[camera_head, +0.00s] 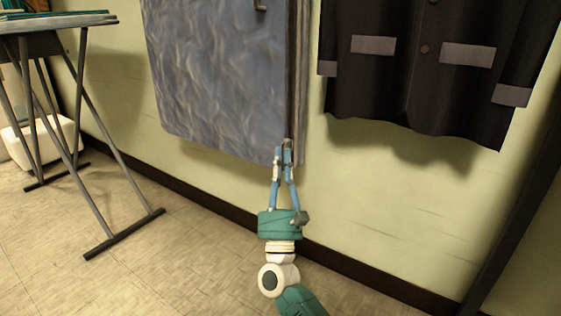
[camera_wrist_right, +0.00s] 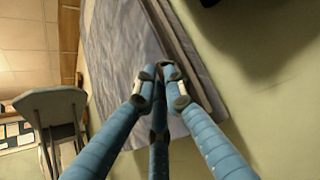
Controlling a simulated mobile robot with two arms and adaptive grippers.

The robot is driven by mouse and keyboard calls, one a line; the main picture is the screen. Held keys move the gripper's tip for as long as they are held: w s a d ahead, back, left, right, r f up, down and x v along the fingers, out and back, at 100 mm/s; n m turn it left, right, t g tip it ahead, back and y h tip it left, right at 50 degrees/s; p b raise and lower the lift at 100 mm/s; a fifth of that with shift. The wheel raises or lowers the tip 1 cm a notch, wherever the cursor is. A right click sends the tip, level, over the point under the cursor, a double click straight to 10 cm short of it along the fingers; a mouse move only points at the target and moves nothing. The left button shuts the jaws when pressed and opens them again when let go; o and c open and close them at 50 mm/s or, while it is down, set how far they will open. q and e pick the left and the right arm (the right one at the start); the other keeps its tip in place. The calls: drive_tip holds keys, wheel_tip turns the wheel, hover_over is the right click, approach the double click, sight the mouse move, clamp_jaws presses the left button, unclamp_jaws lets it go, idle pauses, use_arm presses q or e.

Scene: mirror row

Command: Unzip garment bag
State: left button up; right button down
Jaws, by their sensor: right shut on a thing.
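The grey-blue garment bag (camera_head: 215,75) hangs against the wall in the head view, its top out of frame. A dark lengthwise strip (camera_head: 293,60), which looks like the zip line, runs down near its right edge. My right gripper (camera_head: 284,152) is at the bag's lower right corner, shut on a small tab (camera_head: 288,142) that looks like the zipper pull, at the strip's low end. In the right wrist view the fingers (camera_wrist_right: 162,85) close together by the bag's edge (camera_wrist_right: 190,60), and they mostly hide the tab. My left gripper is not in view.
A dark jacket (camera_head: 425,70) with grey pocket flaps hangs right of the bag. A folding stand (camera_head: 95,130) and a white bin (camera_head: 40,140) stand at the left. A dark post (camera_head: 510,220) is at the right. Floor below the bag is clear.

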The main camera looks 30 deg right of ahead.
drive_tip(key=shift+s+d+f, duration=0.15)
drive_tip(key=shift+d+f, duration=0.05)
drive_tip(key=shift+f, duration=0.05)
drive_tip(key=c, duration=1.9)
unclamp_jaws()
drive_tip(key=shift+s+d, duration=0.1)
drive_tip(key=shift+r, duration=0.1)
drive_tip(key=shift+r, duration=0.5)
wheel_tip(320, 180, up, 9)
